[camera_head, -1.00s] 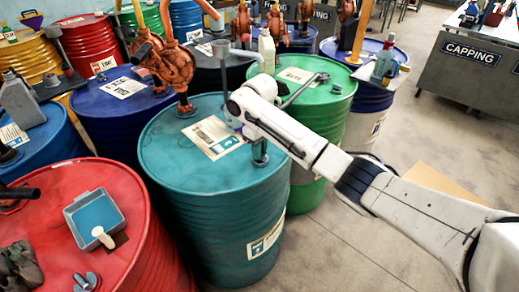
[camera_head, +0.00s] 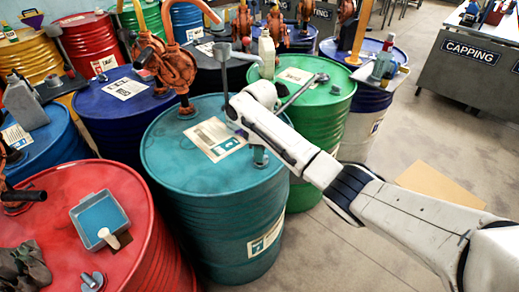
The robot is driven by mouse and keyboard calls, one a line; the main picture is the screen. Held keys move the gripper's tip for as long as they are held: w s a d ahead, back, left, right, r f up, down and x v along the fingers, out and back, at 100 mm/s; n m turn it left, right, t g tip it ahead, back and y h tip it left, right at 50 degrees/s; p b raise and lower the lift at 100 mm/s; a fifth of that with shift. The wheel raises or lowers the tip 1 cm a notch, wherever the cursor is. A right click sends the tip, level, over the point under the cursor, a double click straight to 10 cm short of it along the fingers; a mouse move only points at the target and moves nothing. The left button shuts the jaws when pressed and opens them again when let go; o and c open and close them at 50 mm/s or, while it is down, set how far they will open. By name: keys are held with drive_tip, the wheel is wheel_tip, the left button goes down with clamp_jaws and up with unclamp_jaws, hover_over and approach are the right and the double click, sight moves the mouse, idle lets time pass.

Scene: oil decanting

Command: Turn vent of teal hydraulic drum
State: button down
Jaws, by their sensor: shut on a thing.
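The teal drum (camera_head: 215,195) stands upright in the middle of the view, with a paper label (camera_head: 212,138) on its lid. Its vent (camera_head: 260,161) is a small raised fitting near the right edge of the lid. My gripper (camera_head: 259,151) is down at the vent, under my white wrist, and is shut on it. The wrist and forearm hide most of the fingers and the top of the vent. I cannot see how far the vent is turned.
A red drum (camera_head: 150,235) with a grey tray (camera_head: 74,214) stands at front left. An orange pump (camera_head: 178,65) rises at the teal drum's back edge. A green drum (camera_head: 325,120) with a wrench (camera_head: 303,90) stands behind my arm.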

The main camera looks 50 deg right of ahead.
drive_tip(key=n+p, duration=0.1)
drive_tip(key=n, duration=0.4)
drive_tip(key=shift+a+n, duration=0.1)
drive_tip(key=shift+n, duration=0.2)
drive_tip(key=n+p, duration=0.1)
drive_tip(key=n, duration=0.4)
drive_tip(key=shift+s, duration=0.1)
drive_tip(key=shift+n, duration=0.4)
drive_tip(key=c, duration=1.1)
unclamp_jaws()
wheel_tip(320, 180, up, 11)
drive_tip(key=shift+f, duration=0.1)
